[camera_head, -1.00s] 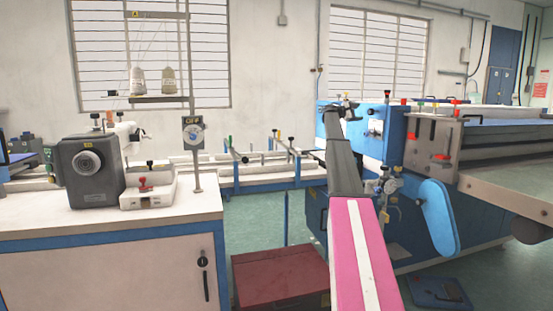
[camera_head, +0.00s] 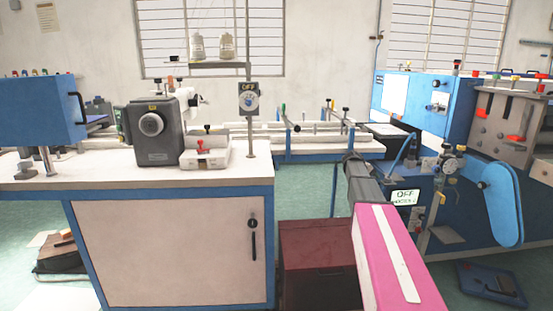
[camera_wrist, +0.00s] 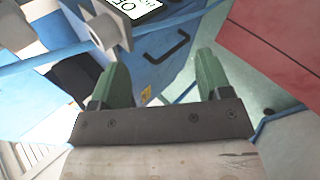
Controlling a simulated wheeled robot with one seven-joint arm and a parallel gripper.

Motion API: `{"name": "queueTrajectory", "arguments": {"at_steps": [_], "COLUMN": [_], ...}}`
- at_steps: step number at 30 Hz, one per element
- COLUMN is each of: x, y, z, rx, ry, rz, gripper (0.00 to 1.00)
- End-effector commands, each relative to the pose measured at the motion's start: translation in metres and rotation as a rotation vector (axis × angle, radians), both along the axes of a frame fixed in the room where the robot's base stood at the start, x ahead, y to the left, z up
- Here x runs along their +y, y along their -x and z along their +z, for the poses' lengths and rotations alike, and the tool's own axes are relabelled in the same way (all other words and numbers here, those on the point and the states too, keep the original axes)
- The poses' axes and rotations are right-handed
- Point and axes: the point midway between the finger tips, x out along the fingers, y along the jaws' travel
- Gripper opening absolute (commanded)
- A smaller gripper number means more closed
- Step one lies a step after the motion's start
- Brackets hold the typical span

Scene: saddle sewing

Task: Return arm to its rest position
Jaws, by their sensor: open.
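My gripper (camera_wrist: 165,82) shows in the wrist view with its two green fingers apart and nothing between them. Beyond the fingers are a blue panel with a black handle (camera_wrist: 167,48) and a white OFF sign (camera_wrist: 137,6). In the head view my pink and grey arm reaches forward from the lower right, and its far end is lowered near the blue machine. The gripper itself is hidden there behind the arm.
A blue machine (camera_head: 490,200) stands right of my arm, with an OFF sign (camera_head: 405,197) close beside it. A dark red box (camera_head: 318,262) is on the floor left of the arm. A workbench (camera_head: 165,250) with a grey sewing machine (camera_head: 152,135) stands at the left.

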Motion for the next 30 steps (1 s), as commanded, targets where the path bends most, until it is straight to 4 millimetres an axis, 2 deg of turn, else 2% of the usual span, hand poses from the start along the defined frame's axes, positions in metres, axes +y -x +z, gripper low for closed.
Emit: {"name": "queueTrajectory", "arguments": {"at_steps": [1, 5, 9, 11, 15, 18, 21, 25, 30], "x": [0.02, 0.067, 0.116, 0.137, 0.184, 0.213, 0.236, 0.253, 0.26], "y": [0.031, 0.084, 0.148, 0.177, 0.248, 0.295, 0.333, 0.362, 0.371], "z": [-0.021, -0.068, -0.112, -0.128, -0.16, -0.175, -0.185, -0.192, -0.194], "rx": [0.0, -0.004, 0.003, 0.008, 0.031, 0.051, 0.07, 0.088, 0.095], "ry": [-0.049, -0.185, -0.332, -0.394, -0.537, -0.63, -0.7, -0.759, -0.782], "rz": [-0.008, -0.043, -0.097, -0.122, -0.194, -0.249, -0.298, -0.343, -0.362], "gripper": [0.71, 0.71, 0.71, 0.71, 0.71, 0.71, 0.71, 0.71, 0.71]}}
